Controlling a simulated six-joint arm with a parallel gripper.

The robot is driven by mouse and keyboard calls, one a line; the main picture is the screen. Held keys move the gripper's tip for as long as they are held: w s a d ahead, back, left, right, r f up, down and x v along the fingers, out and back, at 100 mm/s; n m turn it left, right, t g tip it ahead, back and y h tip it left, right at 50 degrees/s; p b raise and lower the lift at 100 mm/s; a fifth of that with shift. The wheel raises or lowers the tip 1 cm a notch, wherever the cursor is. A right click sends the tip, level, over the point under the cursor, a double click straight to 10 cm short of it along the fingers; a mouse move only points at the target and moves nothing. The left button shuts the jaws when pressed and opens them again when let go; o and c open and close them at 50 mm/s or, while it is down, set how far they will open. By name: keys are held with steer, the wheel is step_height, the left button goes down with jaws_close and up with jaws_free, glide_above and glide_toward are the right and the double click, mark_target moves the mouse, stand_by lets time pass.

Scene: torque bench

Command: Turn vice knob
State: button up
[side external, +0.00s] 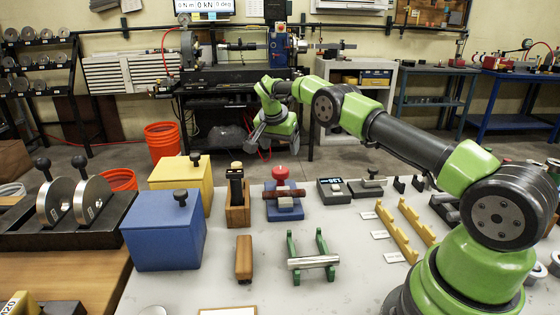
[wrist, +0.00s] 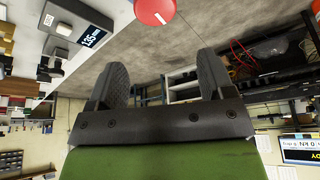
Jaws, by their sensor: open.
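The vice knob (side external: 281,171) is a red round knob on top of a small blue vice (side external: 284,213) on the light table. A dark reddish-brown bar (side external: 284,193) crosses the vice below it. In the wrist view the knob (wrist: 155,12) shows as a red disc with a white mark, cut by the top edge. My gripper (side external: 272,146) hangs above the vice's height, apparently beyond it toward the back. In the wrist view its two dark fingers (wrist: 163,62) are spread wide with nothing between them. They are apart from the knob.
A wooden block holder (side external: 237,214) stands left of the vice, and a small display box (side external: 334,190) stands right of it. Green stands with a metal bar (side external: 314,262) are in front. Blue (side external: 163,235) and yellow (side external: 180,178) boxes with black knobs stand farther left.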

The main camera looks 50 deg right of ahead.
mark_target(281, 170)
step_height(281, 170, up, 2)
steer(key=shift+r, duration=0.1)
steer(key=n, duration=0.1)
steer(key=n+y, duration=0.1)
steer(key=n, duration=0.2)
steer(key=shift+s+f+t, duration=0.25)
steer(key=shift+f+t, duration=0.05)
steer(key=n, duration=0.1)
steer(key=n+y, duration=0.1)
steer(key=shift+s+n+t, duration=0.25)
steer(key=shift+n+t, duration=0.05)
steer(key=f+n, duration=0.2)
steer(key=f, duration=0.1)
steer(key=f+n+t+y, duration=0.1)
steer(key=f+n, duration=0.1)
steer(key=f, duration=0.1)
steer(key=f+n+t, duration=0.1)
steer(key=f+n, duration=0.2)
steer(key=shift+w+d+y, duration=0.15)
steer(key=shift+w+y, duration=0.2)
steer(key=shift+y, duration=0.05)
